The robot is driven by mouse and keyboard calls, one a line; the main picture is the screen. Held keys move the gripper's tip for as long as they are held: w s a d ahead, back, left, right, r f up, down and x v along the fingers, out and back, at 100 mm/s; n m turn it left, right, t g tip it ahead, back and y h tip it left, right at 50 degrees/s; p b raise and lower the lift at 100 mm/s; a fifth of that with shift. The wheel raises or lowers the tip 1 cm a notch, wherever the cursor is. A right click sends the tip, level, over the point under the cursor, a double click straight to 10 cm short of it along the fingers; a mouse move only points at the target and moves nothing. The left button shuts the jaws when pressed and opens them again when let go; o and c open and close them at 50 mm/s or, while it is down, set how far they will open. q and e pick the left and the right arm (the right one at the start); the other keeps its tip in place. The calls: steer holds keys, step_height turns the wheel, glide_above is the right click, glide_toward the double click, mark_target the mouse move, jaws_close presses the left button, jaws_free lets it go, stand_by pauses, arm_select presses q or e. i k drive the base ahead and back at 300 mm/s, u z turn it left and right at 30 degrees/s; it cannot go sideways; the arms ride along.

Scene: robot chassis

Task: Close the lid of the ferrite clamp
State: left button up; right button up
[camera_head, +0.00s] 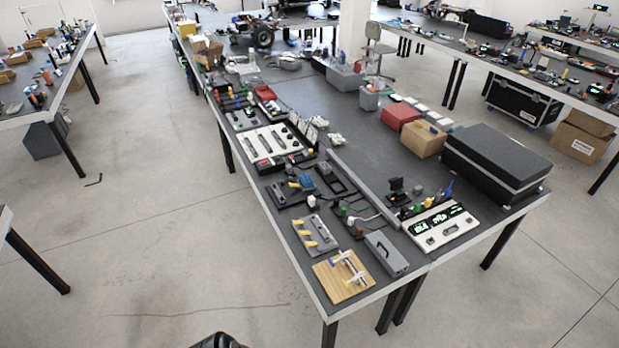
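I cannot single out the ferrite clamp with certainty at this distance. A small black item with an upright part (397,188) stands near the right side of the near table, but I cannot tell what it is. A black open frame-like piece (337,179) lies on the table's middle left part. Neither of my grippers can be made out. Only a dark rounded part shows at the bottom edge, cut off by the frame.
The near table (300,93) is crowded. It carries a wooden board with white and blue fittings (343,276), a grey box (387,253), a panel with green displays (441,225) and a large black case (497,160).

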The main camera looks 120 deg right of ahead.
mark_target(396, 184)
steer(key=z, duration=2.85)
steer(key=i, duration=3.2)
steer(key=z, duration=0.65)
steer(key=i, duration=1.35)
steer(key=z, duration=2.5)
steer(key=i, duration=0.3)
steer(key=z, duration=0.25)
